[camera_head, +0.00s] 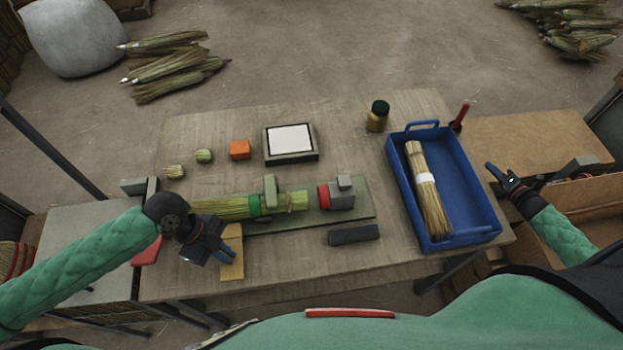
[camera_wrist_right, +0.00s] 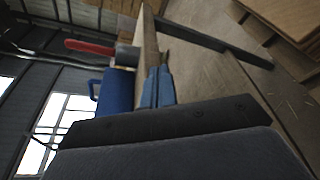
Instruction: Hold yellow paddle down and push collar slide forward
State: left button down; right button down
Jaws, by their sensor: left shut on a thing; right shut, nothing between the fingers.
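The yellow paddle (camera_head: 231,262) lies at the front left of the green jig base (camera_head: 362,203) in the head view. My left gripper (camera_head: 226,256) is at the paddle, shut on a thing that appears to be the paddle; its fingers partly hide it. The collar slide (camera_head: 340,196), a grey block with a red ring, sits toward the right of the base, apart from the end of the broom bundle (camera_head: 222,208). The bundle lies along the base with a green band around it. My right gripper (camera_head: 491,168) is shut and empty, right of the blue tray.
The blue tray (camera_head: 481,222) holds a tied straw bundle (camera_head: 431,200). A dark block (camera_head: 353,235) lies in front of the base. A jar (camera_head: 377,117), orange block (camera_head: 240,150) and white-topped box (camera_head: 290,140) stand behind. A red-handled tool (camera_head: 461,115) stands beyond the tray.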

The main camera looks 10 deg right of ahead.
jog(key=a+r+n+y, duration=0.2)
jog(key=a+r, duration=0.1)
jog(key=w+a+r+n+y, duration=0.1)
jog(key=a+r+n+y, duration=0.1)
jog(key=a+r+n, duration=0.1)
jog(key=a+r+n+y, duration=0.2)
jog(key=a+r, duration=0.1)
jog(key=a, duration=0.2)
jog(key=shift+w+a+r+n, duration=0.1)
jog(key=shift+w+r+n, duration=0.1)
jog(key=shift+r+n, duration=0.2)
jog(key=s+a+r+n+g+y, duration=0.2)
jog(key=s+a+r+n, duration=0.15)
jog(key=a, duration=0.45)
jog(key=s+a+r+n+g+y, duration=0.2)
jog(key=s+a+r+n, duration=0.1)
jog(key=a+n, duration=0.3)
jog(key=s+a+r+n+g+y, duration=0.2)
jog(key=s+a+r+n+g, duration=0.15)
jog(key=a, duration=0.55)
jog(key=n, duration=0.1)
send_near(341, 192)
jog(key=shift+w+a+r, duration=0.65)
jog(key=shift+a+r, duration=0.1)
jog(key=shift+a, duration=0.25)
jog(key=shift+w+a+r, duration=0.7)
jog(key=shift+a+r, duration=0.05)
jog(key=shift+a, duration=0.2)
